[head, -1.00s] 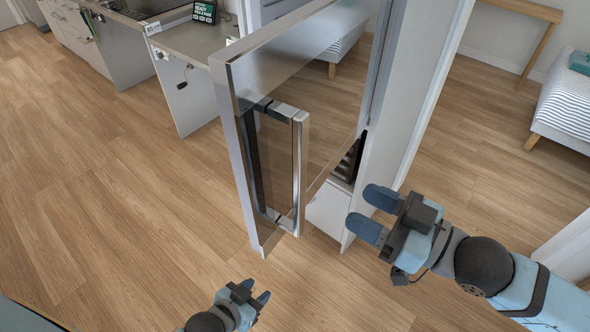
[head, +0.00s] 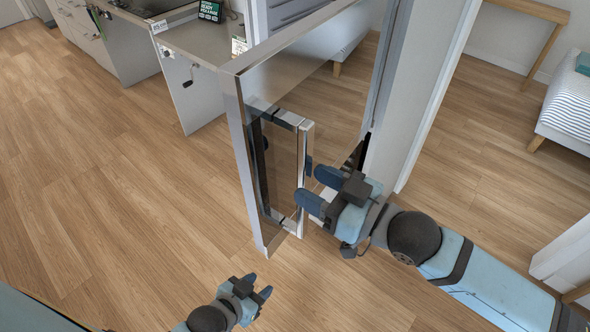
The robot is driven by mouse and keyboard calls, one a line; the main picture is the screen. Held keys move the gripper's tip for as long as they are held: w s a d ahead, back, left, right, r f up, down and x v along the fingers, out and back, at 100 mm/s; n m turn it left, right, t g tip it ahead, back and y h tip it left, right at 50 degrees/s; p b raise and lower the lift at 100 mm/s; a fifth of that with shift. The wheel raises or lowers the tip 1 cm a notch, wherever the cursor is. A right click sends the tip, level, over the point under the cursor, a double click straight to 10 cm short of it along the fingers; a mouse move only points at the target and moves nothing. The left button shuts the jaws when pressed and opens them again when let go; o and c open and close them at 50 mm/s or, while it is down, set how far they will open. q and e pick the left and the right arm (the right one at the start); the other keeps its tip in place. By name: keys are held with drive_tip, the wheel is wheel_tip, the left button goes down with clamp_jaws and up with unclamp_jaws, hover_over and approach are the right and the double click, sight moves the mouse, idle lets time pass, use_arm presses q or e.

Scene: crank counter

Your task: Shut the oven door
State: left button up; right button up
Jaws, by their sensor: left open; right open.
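The oven door (head: 310,72) stands open in the head view, swung out from the tall pale cabinet (head: 425,85). It has a steel frame, dark reflective glass and a long vertical bar handle (head: 303,150) near its free edge. My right gripper (head: 316,191) is open and empty, with its blue fingertips pointing left, close to the right side of the handle's lower half. I cannot tell whether it touches the handle or door. My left gripper (head: 258,286) is open and empty, low in the picture, below the door's lower corner. The oven's inside is mostly hidden.
A counter (head: 195,42) with a small crank (head: 188,77) on its end panel stands behind the door at the upper left. A bed (head: 565,105) and a wooden table (head: 525,12) are at the upper right. The wooden floor (head: 110,190) at left is clear.

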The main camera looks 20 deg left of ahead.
drive_tip(key=shift+p+x, duration=0.35)
drive_tip(key=shift+x, duration=1.85)
clamp_jaws()
